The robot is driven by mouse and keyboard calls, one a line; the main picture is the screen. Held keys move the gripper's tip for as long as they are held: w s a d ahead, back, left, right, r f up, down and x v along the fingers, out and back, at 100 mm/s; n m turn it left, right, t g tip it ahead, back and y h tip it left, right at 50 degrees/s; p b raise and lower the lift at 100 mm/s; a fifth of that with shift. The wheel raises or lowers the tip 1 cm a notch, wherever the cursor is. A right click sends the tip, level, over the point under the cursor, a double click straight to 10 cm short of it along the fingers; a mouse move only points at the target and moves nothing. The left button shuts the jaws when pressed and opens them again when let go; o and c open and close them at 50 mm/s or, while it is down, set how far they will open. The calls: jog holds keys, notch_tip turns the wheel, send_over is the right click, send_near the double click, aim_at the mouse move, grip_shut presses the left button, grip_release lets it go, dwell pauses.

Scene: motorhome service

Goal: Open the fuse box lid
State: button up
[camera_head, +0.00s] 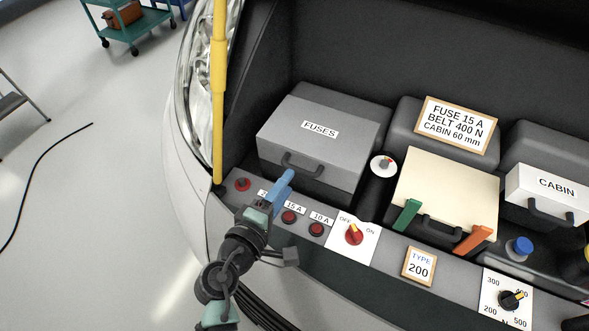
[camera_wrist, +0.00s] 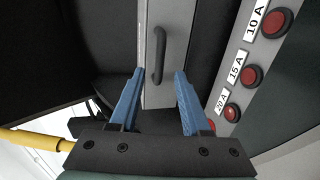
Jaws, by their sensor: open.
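The fuse box (camera_head: 310,147) is a grey box with a lid labelled FUSES (camera_head: 320,130), at the left of the bay in the head view. Its lid looks closed. A dark handle (camera_head: 300,167) sits on its front face. In the wrist view the handle (camera_wrist: 158,56) shows ahead, between and beyond the fingertips. My gripper (camera_head: 284,180) is open and empty, with blue fingers, just in front of the handle. The open fingers also show in the wrist view (camera_wrist: 158,82); they look apart from the handle.
Red buttons (camera_head: 289,216) labelled 20 A, 15 A and 10 A line the front panel, close to my gripper. An OFF/ON switch (camera_head: 353,234) is to their right. A yellow pole (camera_head: 218,90) stands at the left. A cream-lidded box (camera_head: 447,186) and a CABIN box (camera_head: 547,190) stand right.

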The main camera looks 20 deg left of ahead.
aim_at(315, 147)
jog(key=x, duration=0.5)
jog(key=shift+s, duration=0.1)
grip_shut()
dwell(1.3)
